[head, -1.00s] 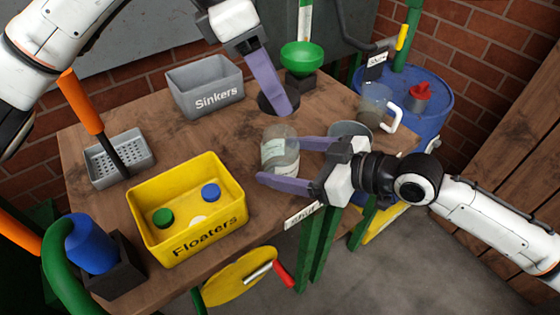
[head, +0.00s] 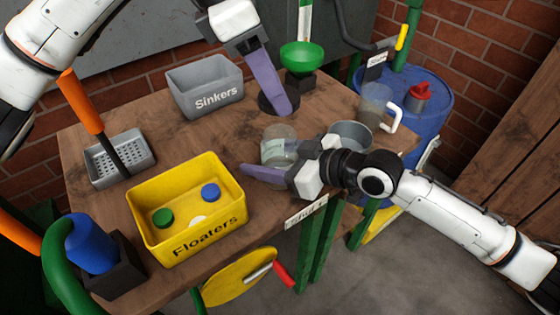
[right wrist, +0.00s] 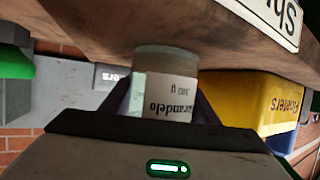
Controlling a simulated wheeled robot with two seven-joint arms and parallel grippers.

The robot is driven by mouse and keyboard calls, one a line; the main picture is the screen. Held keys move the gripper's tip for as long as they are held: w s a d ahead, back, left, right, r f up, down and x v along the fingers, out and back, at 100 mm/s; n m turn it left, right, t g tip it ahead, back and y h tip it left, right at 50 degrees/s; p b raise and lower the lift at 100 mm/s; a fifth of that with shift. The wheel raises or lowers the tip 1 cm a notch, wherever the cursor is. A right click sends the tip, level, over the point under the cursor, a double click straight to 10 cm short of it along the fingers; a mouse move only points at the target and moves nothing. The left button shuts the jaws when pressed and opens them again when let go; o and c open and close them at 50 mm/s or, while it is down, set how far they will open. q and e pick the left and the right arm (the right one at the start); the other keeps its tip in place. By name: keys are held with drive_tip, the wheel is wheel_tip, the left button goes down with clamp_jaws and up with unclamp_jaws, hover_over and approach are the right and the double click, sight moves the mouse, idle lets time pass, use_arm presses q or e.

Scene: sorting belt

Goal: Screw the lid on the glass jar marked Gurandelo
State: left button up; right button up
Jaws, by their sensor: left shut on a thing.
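The glass jar (head: 280,150) stands upright on the table in the head view. In the right wrist view the jar (right wrist: 165,90) shows upside down, with a white label reading Gurandelo. My right gripper (right wrist: 163,105) is open, with a purple finger on each side of the jar. In the head view a gap shows between its near finger and the jar. My left gripper (head: 281,108) is shut on a dark round disc (head: 265,103), which looks like the lid, behind the jar. The fingers partly cover the disc.
A yellow Floaters bin (head: 190,240) holds blue and green caps at front left. A grey Sinkers bin (head: 205,88) and green funnel (head: 302,55) stand at the back. A grey container (head: 350,133) and clear jug (head: 375,102) stand right of the jar, close to my right arm.

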sight(274, 110)
drive_tip(key=c, duration=0.5)
use_arm(q)
drive_tip(key=shift+d+f, duration=0.1)
drive_tip(key=shift+f, duration=2.4)
drive_tip(key=shift+f, duration=0.1)
drive_tip(key=shift+f, duration=0.8)
drive_tip(key=shift+f, duration=0.55)
